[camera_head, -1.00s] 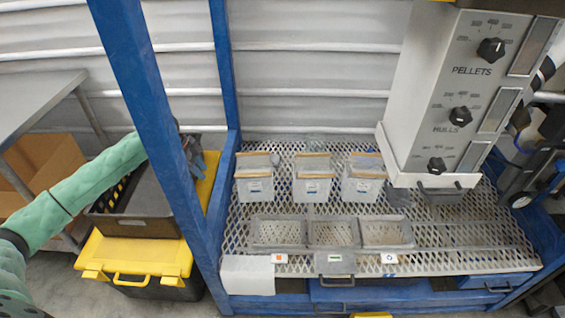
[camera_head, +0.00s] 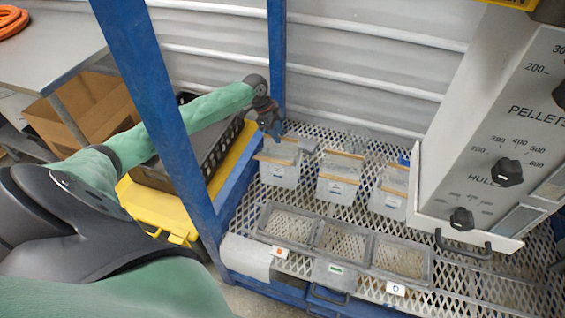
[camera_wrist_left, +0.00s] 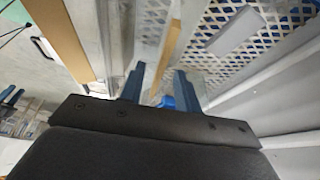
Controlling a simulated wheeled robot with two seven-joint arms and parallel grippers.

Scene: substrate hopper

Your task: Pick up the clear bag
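Three small clear-sided, bag-like containers with labels and wooden strips along their tops stand in a row on the mesh shelf (camera_head: 470,280): left (camera_head: 280,170), middle (camera_head: 340,183) and right (camera_head: 388,200). I cannot tell for sure which is the clear bag. My left gripper (camera_head: 272,128) is at the rear left, just behind and above the left one. In the left wrist view the left gripper (camera_wrist_left: 158,75) has its fingers apart, with a wooden strip (camera_wrist_left: 171,45) and clear material just beyond them. No grip on anything shows. My right gripper is not in view.
A grey three-compartment tray (camera_head: 318,262) lies in front of the containers. The pellets and hulls hopper (camera_head: 470,130) stands at right. A dark crate (camera_head: 165,172) sits on a yellow-lidded box at left.

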